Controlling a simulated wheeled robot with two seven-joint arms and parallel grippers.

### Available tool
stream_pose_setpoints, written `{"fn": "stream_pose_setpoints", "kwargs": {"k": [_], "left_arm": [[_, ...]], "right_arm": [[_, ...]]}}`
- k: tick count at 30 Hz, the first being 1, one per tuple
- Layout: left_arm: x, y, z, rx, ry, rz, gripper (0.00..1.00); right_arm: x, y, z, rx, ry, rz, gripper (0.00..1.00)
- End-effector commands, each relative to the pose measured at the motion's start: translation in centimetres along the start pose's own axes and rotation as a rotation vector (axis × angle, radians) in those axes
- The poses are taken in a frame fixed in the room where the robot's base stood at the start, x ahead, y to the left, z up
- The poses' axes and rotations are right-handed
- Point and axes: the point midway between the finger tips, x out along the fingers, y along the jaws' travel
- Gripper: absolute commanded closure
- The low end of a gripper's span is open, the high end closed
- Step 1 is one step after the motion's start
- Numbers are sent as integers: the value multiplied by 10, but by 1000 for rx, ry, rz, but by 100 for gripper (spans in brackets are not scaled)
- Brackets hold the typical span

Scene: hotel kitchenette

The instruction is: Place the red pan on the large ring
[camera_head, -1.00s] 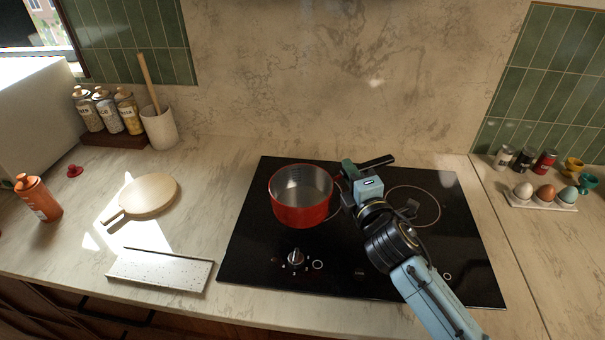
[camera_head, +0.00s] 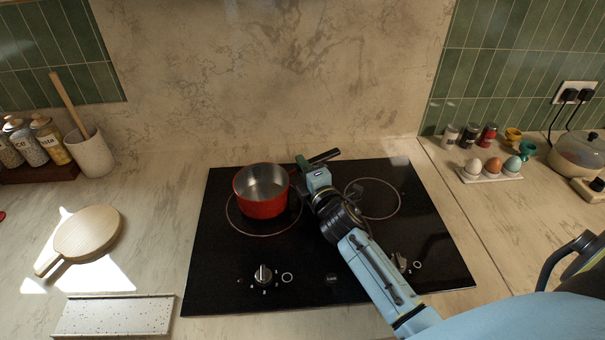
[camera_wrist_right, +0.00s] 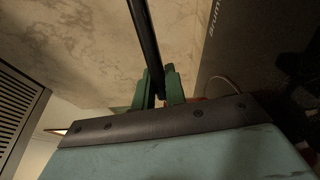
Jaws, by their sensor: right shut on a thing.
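The red pan (camera_head: 262,195) is upright over the left part of the black hob, inside the outline of the large ring (camera_head: 237,225). The ring shows to its left, front and right. The pan looks slightly toward the back of the ring; whether its base touches the glass I cannot tell. My right gripper (camera_head: 305,172) is shut on the pan's black handle (camera_head: 325,156), to the right of the pan. The right wrist view shows the green fingers (camera_wrist_right: 158,88) on either side of the dark handle (camera_wrist_right: 143,40). My left gripper is not in view.
The smaller ring (camera_head: 372,198) on the hob (camera_head: 330,260) is empty. Knobs (camera_head: 263,275) stand at the hob's front. An egg tray (camera_head: 490,177) and small jars are to the right. A wooden board (camera_head: 88,234) and a speckled tray (camera_head: 113,315) lie left on clear counter.

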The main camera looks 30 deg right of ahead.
Motion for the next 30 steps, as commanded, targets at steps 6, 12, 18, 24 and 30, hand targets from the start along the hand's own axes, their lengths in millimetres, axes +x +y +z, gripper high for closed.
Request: {"fn": "stream_pose_setpoints", "kwargs": {"k": [6,12,18,24,30], "left_arm": [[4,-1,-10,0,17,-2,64],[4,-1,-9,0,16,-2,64],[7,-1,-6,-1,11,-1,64],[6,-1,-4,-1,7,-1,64],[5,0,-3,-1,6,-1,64]], "right_arm": [[1,-10,-2,3,1,7,100],[1,-10,-2,3,1,7,100],[0,-15,-2,0,0,1,77],[0,-15,-2,0,0,1,66],[0,-13,-2,0,0,1,66]]}}
